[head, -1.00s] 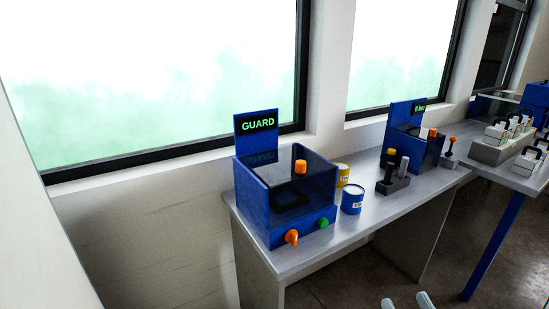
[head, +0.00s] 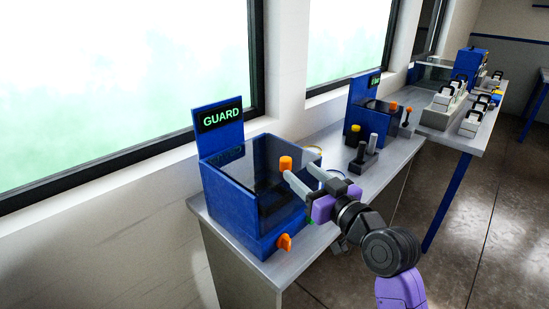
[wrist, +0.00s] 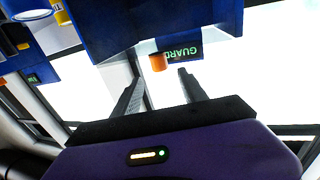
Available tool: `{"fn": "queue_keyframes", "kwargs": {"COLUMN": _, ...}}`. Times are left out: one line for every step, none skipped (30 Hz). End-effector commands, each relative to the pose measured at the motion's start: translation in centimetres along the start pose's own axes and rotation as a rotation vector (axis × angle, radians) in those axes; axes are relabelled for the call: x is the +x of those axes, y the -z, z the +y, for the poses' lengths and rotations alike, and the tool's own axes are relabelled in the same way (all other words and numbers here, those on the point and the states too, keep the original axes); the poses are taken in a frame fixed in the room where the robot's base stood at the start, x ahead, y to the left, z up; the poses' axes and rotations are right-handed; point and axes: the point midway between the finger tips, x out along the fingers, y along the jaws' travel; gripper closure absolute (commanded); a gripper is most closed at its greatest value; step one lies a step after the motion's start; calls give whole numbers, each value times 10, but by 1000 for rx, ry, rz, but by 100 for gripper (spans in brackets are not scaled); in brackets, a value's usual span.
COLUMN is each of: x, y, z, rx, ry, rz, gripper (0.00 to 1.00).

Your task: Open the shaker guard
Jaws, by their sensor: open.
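The shaker is a blue box (head: 238,212) at the near end of the bench, with a GUARD sign (head: 220,117) on a panel behind it. Its dark see-through guard (head: 268,178) appears shut and carries an orange knob (head: 286,163). My gripper (head: 297,164) is open and empty, its fingers pointing at the knob from the right. In the wrist view, the orange knob (wrist: 158,62) lies just past and between the fingertips (wrist: 161,74). I cannot tell whether they touch it. An orange lever (head: 284,242) sits on the box's front; the green knob there is mostly hidden.
A dark holder with upright handles (head: 362,158) and a second blue station (head: 377,112) stand farther along the bench (head: 400,150). The window wall lies behind.

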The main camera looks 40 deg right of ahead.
Motion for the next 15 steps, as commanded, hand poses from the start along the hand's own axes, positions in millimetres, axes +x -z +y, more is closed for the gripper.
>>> {"fn": "queue_keyframes", "kwargs": {"x": 2, "y": -1, "z": -1, "rx": -6, "ry": 3, "rz": -7, "gripper": 50}}
{"fn": "queue_keyframes", "kwargs": {"x": 3, "y": -1, "z": -1, "rx": -8, "ry": 3, "rz": -7, "gripper": 50}}
{"fn": "queue_keyframes", "kwargs": {"x": 7, "y": -1, "z": -1, "rx": -11, "ry": 3, "rz": -7, "gripper": 50}}
{"fn": "queue_keyframes", "kwargs": {"x": 10, "y": 0, "z": -1, "rx": -11, "ry": 3, "rz": -6, "gripper": 50}}
{"fn": "queue_keyframes", "kwargs": {"x": 14, "y": 0, "z": -1, "rx": -11, "ry": 3, "rz": -5, "gripper": 50}}
{"fn": "queue_keyframes", "kwargs": {"x": 19, "y": 0, "z": -1, "rx": -11, "ry": 2, "rz": -5, "gripper": 50}}
{"fn": "queue_keyframes", "kwargs": {"x": 24, "y": 1, "z": -1, "rx": -11, "ry": 2, "rz": -4, "gripper": 50}}
{"fn": "queue_keyframes", "kwargs": {"x": 29, "y": 1, "z": -1, "rx": -11, "ry": 2, "rz": -4, "gripper": 50}}
{"fn": "queue_keyframes", "kwargs": {"x": 35, "y": 1, "z": -1, "rx": -10, "ry": 2, "rz": -4, "gripper": 50}}
{"fn": "queue_keyframes", "kwargs": {"x": 40, "y": 0, "z": -1, "rx": -9, "ry": 2, "rz": -5, "gripper": 50}}
{"fn": "queue_keyframes", "kwargs": {"x": 45, "y": 1, "z": -1, "rx": -10, "ry": 2, "rz": -4, "gripper": 50}}
{"fn": "queue_keyframes", "kwargs": {"x": 51, "y": 0, "z": -1, "rx": -10, "ry": 2, "rz": -5, "gripper": 50}}
{"fn": "queue_keyframes", "kwargs": {"x": 55, "y": 1, "z": -1, "rx": -11, "ry": 2, "rz": -4, "gripper": 50}}
{"fn": "queue_keyframes", "kwargs": {"x": 59, "y": 0, "z": -1, "rx": -10, "ry": 2, "rz": -4, "gripper": 50}}
{"fn": "queue_keyframes", "kwargs": {"x": 63, "y": 0, "z": -1, "rx": -10, "ry": 2, "rz": -4, "gripper": 50}}
